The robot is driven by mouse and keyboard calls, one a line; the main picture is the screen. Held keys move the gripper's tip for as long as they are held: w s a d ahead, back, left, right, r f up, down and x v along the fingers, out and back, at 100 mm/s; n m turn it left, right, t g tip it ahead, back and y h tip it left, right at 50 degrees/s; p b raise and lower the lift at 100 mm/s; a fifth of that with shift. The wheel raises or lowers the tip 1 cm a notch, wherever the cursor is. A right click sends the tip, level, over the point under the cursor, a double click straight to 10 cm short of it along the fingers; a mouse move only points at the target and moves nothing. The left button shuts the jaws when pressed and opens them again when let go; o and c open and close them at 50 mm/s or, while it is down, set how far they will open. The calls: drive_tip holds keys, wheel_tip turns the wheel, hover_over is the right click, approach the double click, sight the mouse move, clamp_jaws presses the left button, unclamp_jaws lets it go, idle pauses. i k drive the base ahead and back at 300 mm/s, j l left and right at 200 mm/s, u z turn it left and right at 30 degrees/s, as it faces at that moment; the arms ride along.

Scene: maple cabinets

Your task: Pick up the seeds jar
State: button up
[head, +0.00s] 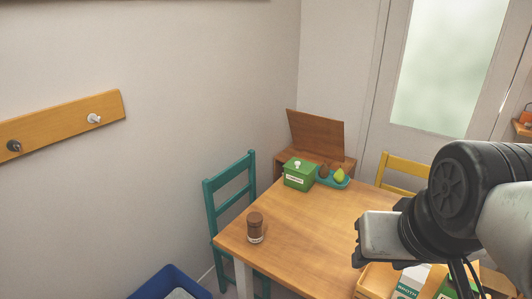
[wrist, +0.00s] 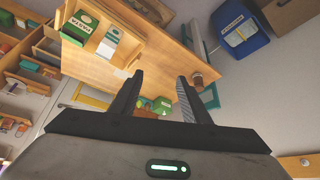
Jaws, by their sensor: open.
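A small brown jar with a dark lid and a pale label (head: 255,228) stands upright on the wooden table (head: 300,235), near its left edge. The label is too small to read, so I cannot be sure it is the seeds jar. The jar also shows in the wrist view (wrist: 197,80), just right of the right finger. My gripper (wrist: 159,75) is open with nothing between its fingers. In the head view my gripper (head: 360,246) is right of the jar, apart from it; its fingers are hardly visible there.
A green box (head: 299,174) and a teal tray (head: 333,181) with a green fruit and a brown item stand at the table's back. A wooden crate (head: 372,281) with cartons is at the front right. A teal chair (head: 211,211) and a blue bin (head: 168,281) are left of the table.

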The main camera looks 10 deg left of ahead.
sight(254, 219)
drive_tip(key=i+l+u, duration=0.1)
drive_tip(key=u, duration=0.35)
drive_tip(key=i+l+u, duration=0.1)
drive_tip(key=u, duration=0.3)
drive_tip(key=i+j+z, duration=0.15)
drive_tip(key=j+z, duration=0.15)
drive_tip(key=j, duration=0.2)
drive_tip(key=j+z, duration=0.3)
drive_tip(key=j, duration=0.15)
drive_tip(key=i, duration=0.05)
